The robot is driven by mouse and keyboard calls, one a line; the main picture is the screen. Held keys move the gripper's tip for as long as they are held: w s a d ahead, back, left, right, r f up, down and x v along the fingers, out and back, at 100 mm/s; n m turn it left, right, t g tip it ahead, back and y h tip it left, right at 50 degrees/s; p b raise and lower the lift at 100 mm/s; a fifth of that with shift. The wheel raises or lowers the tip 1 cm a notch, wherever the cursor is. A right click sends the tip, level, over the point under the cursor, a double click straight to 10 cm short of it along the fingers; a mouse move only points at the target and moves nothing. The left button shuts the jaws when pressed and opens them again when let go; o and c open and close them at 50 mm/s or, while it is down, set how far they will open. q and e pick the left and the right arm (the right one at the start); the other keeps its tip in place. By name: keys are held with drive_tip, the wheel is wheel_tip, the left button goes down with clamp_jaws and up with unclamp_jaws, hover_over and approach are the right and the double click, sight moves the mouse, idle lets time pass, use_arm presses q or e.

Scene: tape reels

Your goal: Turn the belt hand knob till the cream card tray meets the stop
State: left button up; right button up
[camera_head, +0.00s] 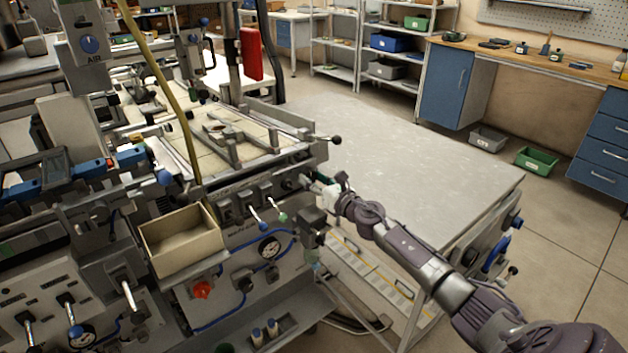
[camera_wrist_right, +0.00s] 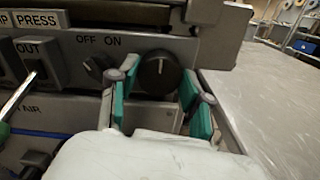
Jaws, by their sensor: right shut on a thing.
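My right gripper (camera_head: 318,184) reaches the front right corner of the machine in the head view, its fingertips small there. In the right wrist view, its two green-padded fingers (camera_wrist_right: 158,84) stand either side of a round black knob (camera_wrist_right: 159,72) with a pale mark on its face, and are shut on it. The knob is right of the "OFF ON" lettering. A cream open-topped tray (camera_head: 191,258) sits at the machine's front in the head view. I cannot tell whether it is the card tray, nor which part is the stop. My left gripper is not in view.
A lever with a black ball end (camera_head: 335,140) juts out above the right gripper. A bare grey table top (camera_head: 400,165) lies to the right. A red knob (camera_head: 202,289) sits below the tray.

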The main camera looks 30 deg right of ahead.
drive_tip(key=shift+m, duration=0.3)
drive_tip(key=m+p, duration=0.1)
drive_tip(key=m, duration=0.3)
drive_tip(key=shift+d, duration=0.1)
drive_tip(key=m+p, duration=0.1)
drive_tip(key=m, duration=0.4)
drive_tip(key=m+p, duration=0.2)
drive_tip(key=m, duration=0.3)
drive_tip(key=shift+f, duration=0.1)
drive_tip(key=shift+d+f+m+p, duration=0.1)
drive_tip(key=shift+m+p, duration=0.7)
drive_tip(key=shift+m, duration=1.7)
drive_tip(key=o, duration=1.2)
drive_tip(key=shift+c, duration=0.2)
